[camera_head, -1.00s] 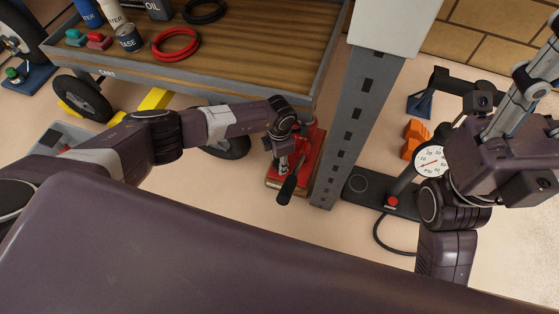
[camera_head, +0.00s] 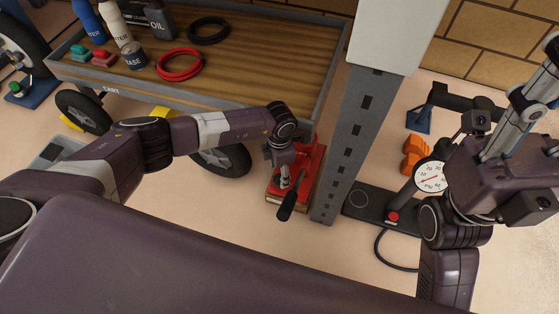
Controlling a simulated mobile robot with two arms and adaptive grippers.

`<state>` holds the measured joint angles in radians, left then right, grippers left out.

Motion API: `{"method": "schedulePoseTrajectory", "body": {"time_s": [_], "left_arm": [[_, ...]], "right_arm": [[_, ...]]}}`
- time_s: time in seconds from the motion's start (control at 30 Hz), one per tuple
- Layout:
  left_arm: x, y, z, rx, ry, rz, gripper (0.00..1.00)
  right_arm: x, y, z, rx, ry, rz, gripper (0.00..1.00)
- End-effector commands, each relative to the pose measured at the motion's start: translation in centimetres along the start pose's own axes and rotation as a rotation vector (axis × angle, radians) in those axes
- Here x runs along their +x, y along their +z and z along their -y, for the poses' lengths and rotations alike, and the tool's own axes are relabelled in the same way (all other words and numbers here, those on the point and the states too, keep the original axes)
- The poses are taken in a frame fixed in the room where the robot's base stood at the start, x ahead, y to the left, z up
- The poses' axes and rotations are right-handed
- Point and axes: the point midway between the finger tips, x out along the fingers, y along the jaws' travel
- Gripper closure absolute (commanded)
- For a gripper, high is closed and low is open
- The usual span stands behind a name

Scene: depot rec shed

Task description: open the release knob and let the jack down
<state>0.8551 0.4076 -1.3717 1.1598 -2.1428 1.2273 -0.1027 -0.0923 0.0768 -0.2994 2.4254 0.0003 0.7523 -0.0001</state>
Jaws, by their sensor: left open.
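The red jack (camera_head: 313,160) stands on the floor by the cart's near right corner, beside a grey perforated post. A black grip (camera_head: 287,206) sticks out of its near side, tilted toward me. My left gripper (camera_head: 285,181) points down at the jack's left part, close above it. It is open, and I cannot tell whether it touches the jack. The release knob cannot be made out; my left gripper and wrist cover part of the jack. My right gripper (camera_head: 530,92) is raised at the right, away from the jack; its fingers are not clear.
The cart (camera_head: 260,62) carries bottles, a can, a red hose coil (camera_head: 180,65) and a black one. The grey post (camera_head: 350,140) stands right of the jack. A pump with a gauge (camera_head: 430,177) and orange chocks (camera_head: 415,156) are further right.

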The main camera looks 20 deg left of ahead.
Motion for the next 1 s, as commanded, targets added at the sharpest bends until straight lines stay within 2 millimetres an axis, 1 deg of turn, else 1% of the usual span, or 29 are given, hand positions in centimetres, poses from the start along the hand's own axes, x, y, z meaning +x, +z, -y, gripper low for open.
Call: {"method": "schedulePoseTrajectory", "body": {"time_s": [0.03, 0.2, 0.3, 0.4, 0.6, 1.0], "left_arm": [[-1.4, 0.1, -0.2, 0.002, 0.003, 0.004, 0.48], [-4.9, 0.1, -0.1, 0.000, 0.002, 0.004, 0.48], [-6.5, 0.1, -0.1, 0.000, 0.003, 0.003, 0.48], [-7.6, 0.0, -0.1, -0.001, 0.001, 0.002, 0.48], [-8.3, 0.0, -0.1, -0.001, 0.001, -0.001, 0.48], [-8.2, 0.0, -0.1, -0.001, 0.001, 0.000, 0.48]], "right_arm": [[0.0, 0.0, 0.0, 0.000, 0.000, 0.000, 0.57], [0.0, 0.0, 0.0, 0.000, 0.001, -0.001, 0.57], [0.0, 0.0, 0.0, 0.000, 0.001, -0.001, 0.57], [0.0, 0.0, 0.0, 0.000, 0.001, -0.001, 0.57], [0.0, 0.0, 0.0, 0.000, 0.001, -0.001, 0.57], [0.0, 0.1, 0.0, 0.000, 0.001, 0.000, 0.57]]}}
